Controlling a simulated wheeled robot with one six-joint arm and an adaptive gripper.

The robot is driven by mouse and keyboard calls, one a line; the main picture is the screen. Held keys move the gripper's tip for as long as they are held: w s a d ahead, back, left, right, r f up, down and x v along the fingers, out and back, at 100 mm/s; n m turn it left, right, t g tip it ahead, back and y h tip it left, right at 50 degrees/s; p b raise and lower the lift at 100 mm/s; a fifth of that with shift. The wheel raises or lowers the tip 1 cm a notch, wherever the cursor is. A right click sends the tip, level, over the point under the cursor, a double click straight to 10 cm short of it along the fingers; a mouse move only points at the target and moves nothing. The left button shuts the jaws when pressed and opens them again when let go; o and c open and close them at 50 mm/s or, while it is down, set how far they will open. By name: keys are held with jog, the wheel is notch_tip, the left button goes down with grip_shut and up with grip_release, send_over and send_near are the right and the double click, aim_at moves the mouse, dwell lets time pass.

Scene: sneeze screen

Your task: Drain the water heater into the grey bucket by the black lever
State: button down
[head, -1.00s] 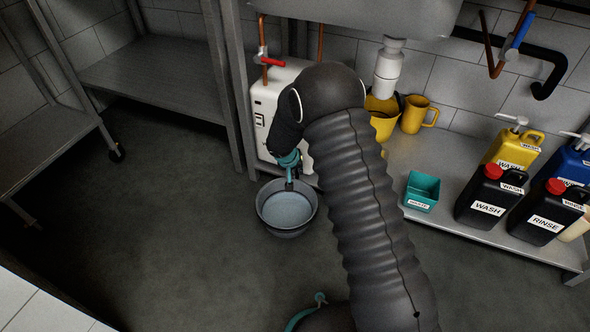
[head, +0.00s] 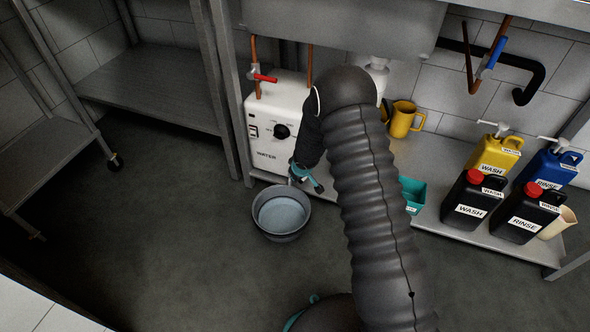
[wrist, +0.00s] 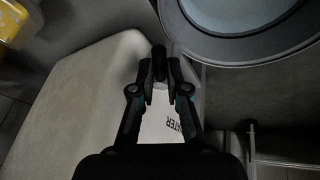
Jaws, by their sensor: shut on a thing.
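The white water heater (head: 272,108) stands against the wall under the sink, with a black knob (head: 282,131) on its front. The grey bucket (head: 259,218) stands on the floor before it, with a pale blue, water-like surface inside. My gripper (head: 318,187) is low at the heater's right front, to the upper right of the bucket. In the wrist view its fingers are shut on the black lever (wrist: 159,61), a short dark bar between the tips. The bucket rim (wrist: 232,55) is close beside it there. The lever's joint to the heater is hidden.
A red-handled tap (head: 264,78) is on the copper pipe above the heater. A low shelf to the right holds a teal bin (head: 412,190), a yellow jug (head: 404,119) and several bottles. Steel tables stand at left; the floor left of the bucket is clear.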

jog(key=p, duration=0.2)
jog(key=r+n+p, duration=0.1)
jog(key=shift+w+d+p, duration=0.15)
jog(key=shift+d+p, duration=0.1)
jog(key=shift+p, duration=0.1)
jog(key=shift+w+d+f+n+y+p, duration=0.1)
jog(key=shift+n+y+p, duration=0.25)
jog(key=shift+p, duration=0.35)
jog(key=shift+w+d+f+n+g+y+p, duration=0.1)
jog(key=shift+w+f+n+g+y+p, duration=0.15)
jog(key=shift+n+p, duration=0.25)
jog(key=shift+w+d+f+n+g+y+p, duration=0.15)
jog(key=shift+n+y+p, duration=0.1)
jog(key=shift+n, duration=0.4)
jog(key=c, duration=1.2)
grip_release()
jog(key=shift+s+a+m, duration=0.15)
jog(key=shift+s+m, duration=0.05)
jog(key=shift+m, duration=0.1)
